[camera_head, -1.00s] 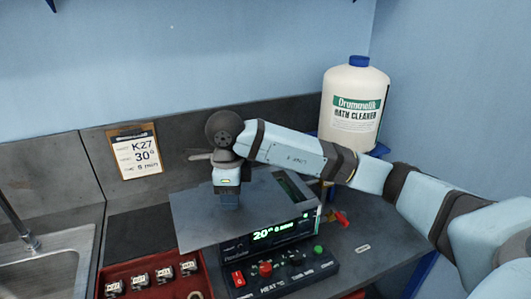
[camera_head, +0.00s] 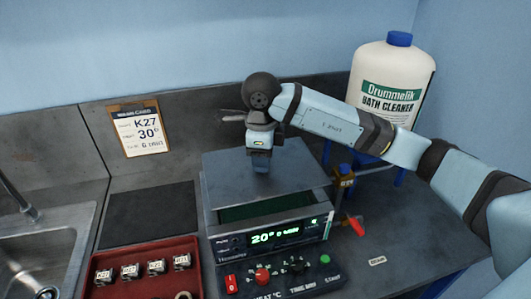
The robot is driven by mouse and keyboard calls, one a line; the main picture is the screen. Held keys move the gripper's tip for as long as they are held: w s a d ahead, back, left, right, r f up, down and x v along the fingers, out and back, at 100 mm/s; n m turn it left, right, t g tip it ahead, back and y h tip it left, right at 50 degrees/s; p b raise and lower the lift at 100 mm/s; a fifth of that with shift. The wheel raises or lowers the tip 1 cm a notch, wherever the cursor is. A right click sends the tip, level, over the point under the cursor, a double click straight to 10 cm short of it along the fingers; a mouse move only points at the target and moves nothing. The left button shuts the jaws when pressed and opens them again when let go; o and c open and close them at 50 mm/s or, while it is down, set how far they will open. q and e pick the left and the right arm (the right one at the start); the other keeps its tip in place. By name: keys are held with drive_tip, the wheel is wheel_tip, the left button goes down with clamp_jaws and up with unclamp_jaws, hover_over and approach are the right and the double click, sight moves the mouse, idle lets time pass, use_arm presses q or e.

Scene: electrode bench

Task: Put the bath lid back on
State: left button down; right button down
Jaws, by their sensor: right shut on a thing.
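The bath (camera_head: 318,230) is a box with a lit green display on its front, standing on the bench. My right gripper (camera_head: 261,165) points down and is shut on the flat grey bath lid (camera_head: 295,170), gripping it near its middle; the grip itself is mostly hidden. The lid is over the rear part of the bath, roughly in line with its sides. A dark strip of the bath opening (camera_head: 265,211) shows in front of the lid. I cannot tell whether the lid touches the rim. My left gripper is out of view.
A control box (camera_head: 290,285) with coloured knobs stands in front of the bath. A red tray (camera_head: 130,255) with several small cells is at front left, near the sink (camera_head: 40,245).

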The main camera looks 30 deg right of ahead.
drive_tip(key=shift+a+f, duration=0.1)
drive_tip(key=shift+f, duration=0.45)
wheel_tip(320, 180, down, 4)
drive_tip(key=shift+r+b, duration=0.15)
drive_tip(key=shift+b, duration=1.05)
drive_tip(key=shift+f+b, duration=0.4)
drive_tip(key=shift+f+b, duration=0.55)
drive_tip(key=shift+b, duration=0.15)
drive_tip(key=shift+c, duration=0.8)
unclamp_jaws()
drive_tip(key=shift+s, duration=0.1)
